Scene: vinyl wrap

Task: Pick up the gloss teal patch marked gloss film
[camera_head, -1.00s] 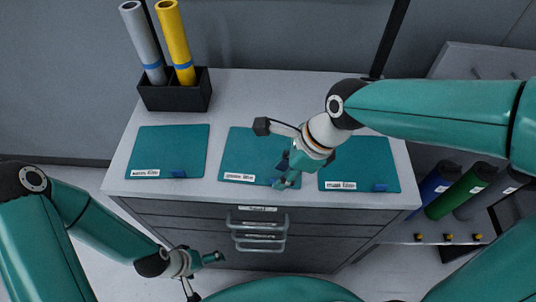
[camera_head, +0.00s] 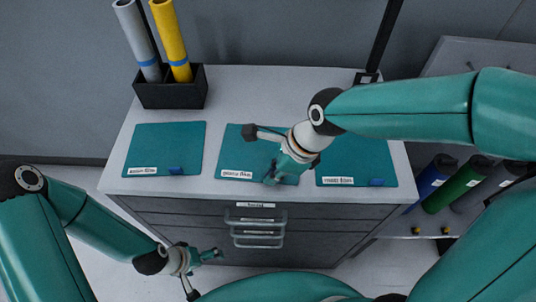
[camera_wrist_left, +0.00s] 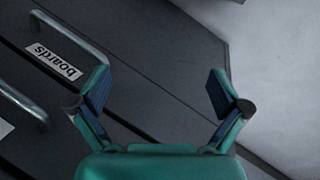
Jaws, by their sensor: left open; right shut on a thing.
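Three teal patches lie on the cabinet top, each with a white label and a blue tab at its near edge. The middle patch (camera_head: 237,152) has a small, blurred label that seems to read gloss film. My right gripper (camera_head: 271,180) is shut on this patch at its near right edge and hides its tab. The left patch (camera_head: 166,146) and right patch (camera_head: 368,158) lie flat, with labels too blurred to read surely. My left gripper (camera_head: 212,255) is open and empty, low in front of the cabinet; its spread fingers show in the left wrist view (camera_wrist_left: 160,100).
A black holder (camera_head: 170,94) with a grey roll and a yellow roll stands at the cabinet's back left. Drawers with metal handles (camera_head: 258,232) face me; one is labelled boards (camera_wrist_left: 53,62). Blue, green and dark rolls (camera_head: 455,187) stand at the right.

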